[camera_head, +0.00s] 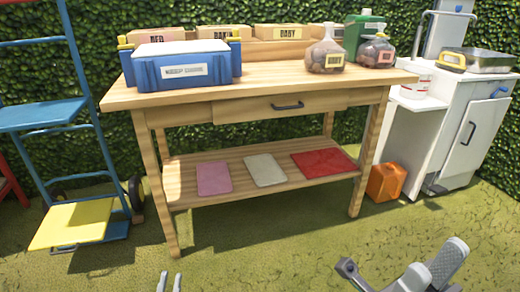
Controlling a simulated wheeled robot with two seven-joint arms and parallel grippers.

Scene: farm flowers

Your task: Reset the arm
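My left gripper (170,282) shows only as two light grey fingertips at the bottom edge, left of centre. They stand slightly apart with nothing between them, over the grass. My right gripper (428,270) is at the bottom right, also over the grass. Its grey finger pads appear spread apart with nothing held. Both grippers are in front of the wooden workbench (258,92) and touch nothing that I can see. Most of both arms is out of view.
A blue cooler (185,71), glass jars (325,58) and labelled boxes stand on the bench. Its lower shelf holds pink, white and red sheets (322,162). A blue hand truck (62,125) is left. A white cabinet (470,140) and orange container (386,181) are right. The foreground grass is clear.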

